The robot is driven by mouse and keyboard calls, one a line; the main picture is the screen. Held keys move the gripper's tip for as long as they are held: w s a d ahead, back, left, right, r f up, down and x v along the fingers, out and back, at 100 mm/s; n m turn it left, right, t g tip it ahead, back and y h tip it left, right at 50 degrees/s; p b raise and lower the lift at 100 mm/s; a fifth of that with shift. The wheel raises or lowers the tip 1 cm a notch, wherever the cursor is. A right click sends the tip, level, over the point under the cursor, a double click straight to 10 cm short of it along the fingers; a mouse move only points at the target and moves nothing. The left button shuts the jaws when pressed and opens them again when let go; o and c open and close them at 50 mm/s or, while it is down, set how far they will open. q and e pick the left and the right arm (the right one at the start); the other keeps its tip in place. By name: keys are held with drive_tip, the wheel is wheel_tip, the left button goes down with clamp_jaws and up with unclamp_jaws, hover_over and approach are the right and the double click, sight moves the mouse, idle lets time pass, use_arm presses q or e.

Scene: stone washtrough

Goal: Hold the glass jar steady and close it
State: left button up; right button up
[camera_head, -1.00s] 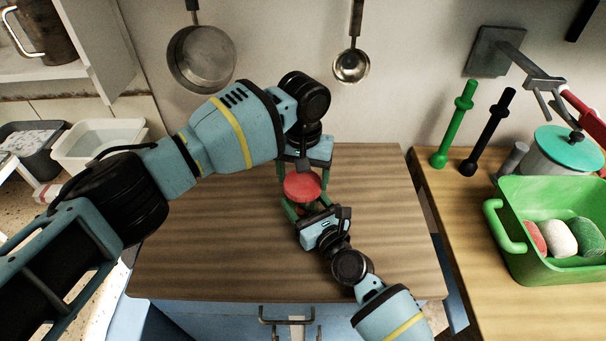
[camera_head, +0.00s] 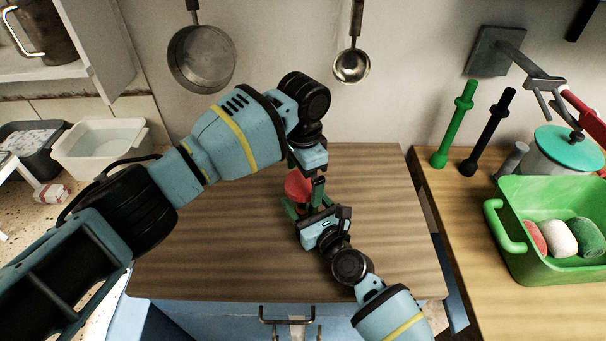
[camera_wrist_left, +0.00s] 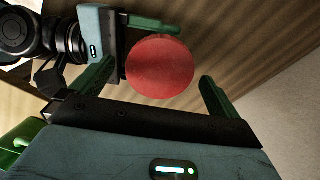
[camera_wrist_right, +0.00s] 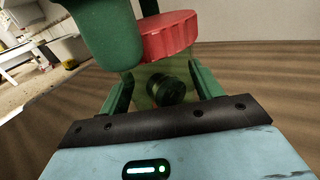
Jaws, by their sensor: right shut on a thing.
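The glass jar (camera_wrist_right: 146,92) stands on the wooden worktop with a red ridged lid (camera_head: 297,187) on its top. I cannot tell how tightly the lid sits. My right gripper (camera_head: 306,210) is shut on the jar's body from the front, a green finger on each side. My left gripper (camera_head: 308,176) comes from above. Its green fingers stand apart on opposite sides of the lid (camera_wrist_left: 160,68), with a gap showing beside it in the left wrist view. Much of the jar is hidden by the grippers in the head view.
The wooden worktop (camera_head: 220,245) is clear around the jar. A green basin (camera_head: 520,262) with several rolled cloths stands on the right counter, near a pot with a teal lid (camera_head: 570,146). A pan (camera_head: 202,58) and ladle (camera_head: 351,66) hang on the wall.

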sight(312, 212)
use_arm(q)
wheel_tip(312, 212, up, 12)
idle(0.6)
use_arm(e)
drive_tip(key=o, duration=2)
drive_tip(key=shift+c, duration=0.2)
drive_tip(key=v, duration=0.6)
drive_tip(key=shift+s+d, duration=0.15)
drive_tip(key=shift+s, duration=0.1)
use_arm(q)
drive_tip(key=shift+r, duration=0.45)
use_arm(e)
drive_tip(key=shift+s+d, duration=0.35)
drive_tip(key=shift+s, duration=0.2)
